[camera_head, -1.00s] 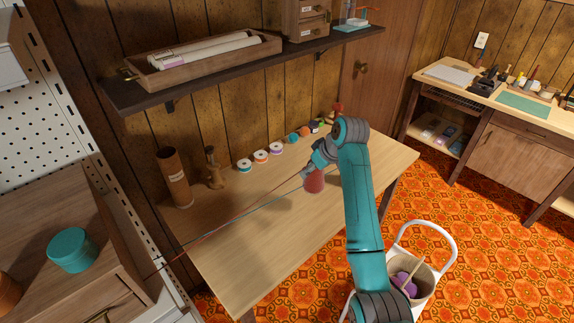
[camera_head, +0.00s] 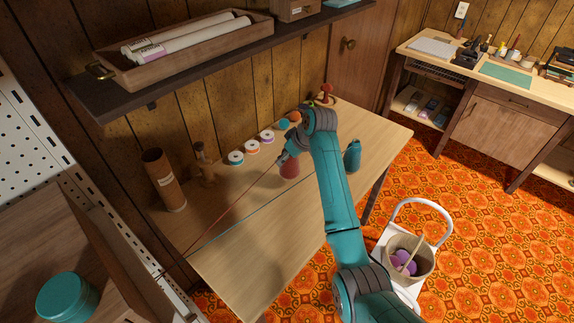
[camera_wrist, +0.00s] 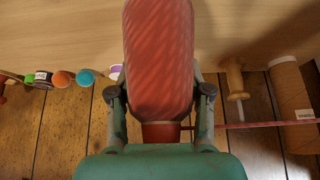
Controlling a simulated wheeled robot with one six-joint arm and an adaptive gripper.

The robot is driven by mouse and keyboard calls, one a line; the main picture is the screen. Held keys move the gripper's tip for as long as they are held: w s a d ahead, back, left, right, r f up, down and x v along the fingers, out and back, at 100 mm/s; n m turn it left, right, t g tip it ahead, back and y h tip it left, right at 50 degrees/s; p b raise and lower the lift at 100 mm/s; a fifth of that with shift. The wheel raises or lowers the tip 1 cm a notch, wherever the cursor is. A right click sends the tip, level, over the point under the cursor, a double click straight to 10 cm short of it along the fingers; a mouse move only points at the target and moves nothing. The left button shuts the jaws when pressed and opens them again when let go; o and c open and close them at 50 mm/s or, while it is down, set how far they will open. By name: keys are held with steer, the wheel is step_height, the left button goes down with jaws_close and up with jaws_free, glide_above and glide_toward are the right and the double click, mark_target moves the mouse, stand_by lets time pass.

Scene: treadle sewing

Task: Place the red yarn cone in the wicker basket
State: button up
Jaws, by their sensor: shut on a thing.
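The red yarn cone (camera_head: 289,170) is between the fingers of my gripper (camera_head: 286,158), above the light wooden table (camera_head: 262,222). In the wrist view the red yarn cone (camera_wrist: 160,55) fills the middle, with a finger of my gripper (camera_wrist: 160,102) on each side of it. My gripper is shut on the cone. I cannot tell exactly how far the cone is above the tabletop. The wicker basket (camera_head: 427,268) stands on a white stool or chair to the lower right, apart from the gripper, with purple yarn balls (camera_head: 404,260) and sticks in it.
A teal bottle-like object (camera_head: 353,155) stands on the table right of my arm. Thread spools (camera_head: 252,147), a wooden stand (camera_head: 204,163) and a cardboard tube (camera_head: 163,180) line the back. A dark shelf (camera_head: 150,93) overhangs the table. The front of the tabletop is clear.

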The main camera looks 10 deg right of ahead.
mark_target(287, 165)
steer(key=shift+f, duration=2)
steer(key=o, duration=1.2)
steer(key=shift+f, duration=0.1)
steer(key=shift+c, duration=0.2)
